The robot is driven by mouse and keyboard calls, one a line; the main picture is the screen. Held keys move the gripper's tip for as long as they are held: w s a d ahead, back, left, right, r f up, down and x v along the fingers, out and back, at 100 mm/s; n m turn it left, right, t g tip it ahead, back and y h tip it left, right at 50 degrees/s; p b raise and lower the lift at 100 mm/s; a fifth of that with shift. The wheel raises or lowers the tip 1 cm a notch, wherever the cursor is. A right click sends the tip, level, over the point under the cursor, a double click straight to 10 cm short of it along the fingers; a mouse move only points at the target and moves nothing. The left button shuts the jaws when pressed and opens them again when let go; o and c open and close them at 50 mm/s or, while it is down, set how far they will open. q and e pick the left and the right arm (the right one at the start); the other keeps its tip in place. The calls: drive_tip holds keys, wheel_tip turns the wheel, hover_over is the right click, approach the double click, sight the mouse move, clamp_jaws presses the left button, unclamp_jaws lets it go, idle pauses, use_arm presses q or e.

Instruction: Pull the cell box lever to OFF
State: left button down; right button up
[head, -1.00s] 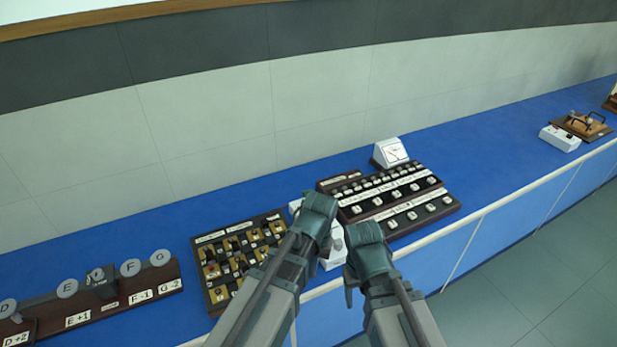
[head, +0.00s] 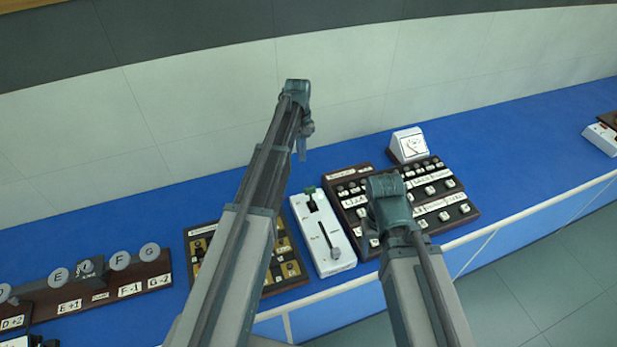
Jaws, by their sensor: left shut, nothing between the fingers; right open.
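The cell box is a white box (head: 306,227) on the blue bench, between two dark panels. Its lever (head: 334,252) has a grey knob at the near end of the box, and a small green part (head: 310,192) sits at its far end. The lever's labels are too small to read. My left gripper (head: 302,150) is shut and empty, raised above and beyond the box, apart from it. My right gripper (head: 366,240) is open, to the right of the lever and over the edge of the right panel; its fingers are mostly hidden behind its wrist.
A dark panel with brass-coloured switches (head: 287,255) lies left of the box, partly behind my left arm. A button panel (head: 463,213) and a white meter (head: 408,145) stand to the right. Labelled round discs (head: 121,260) stand at far left. The wall rises behind the bench.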

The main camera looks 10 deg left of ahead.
sight(311, 197)
use_arm(q)
drive_tip(key=shift+f, duration=0.15)
drive_tip(key=s+f+b, duration=0.1)
drive_tip(key=f+b, duration=0.1)
drive_tip(key=s+d+f+b, duration=0.1)
drive_tip(key=f+b, duration=0.2)
drive_tip(key=s+d+f+b, duration=0.1)
drive_tip(key=f+b, duration=0.2)
drive_tip(key=shift+s+d, duration=0.2)
drive_tip(key=shift+s, duration=0.05)
drive_tip(key=shift+s+d+r, duration=0.1)
drive_tip(key=shift+s, duration=0.1)
drive_tip(key=shift+s+d, duration=0.1)
idle(0.5)
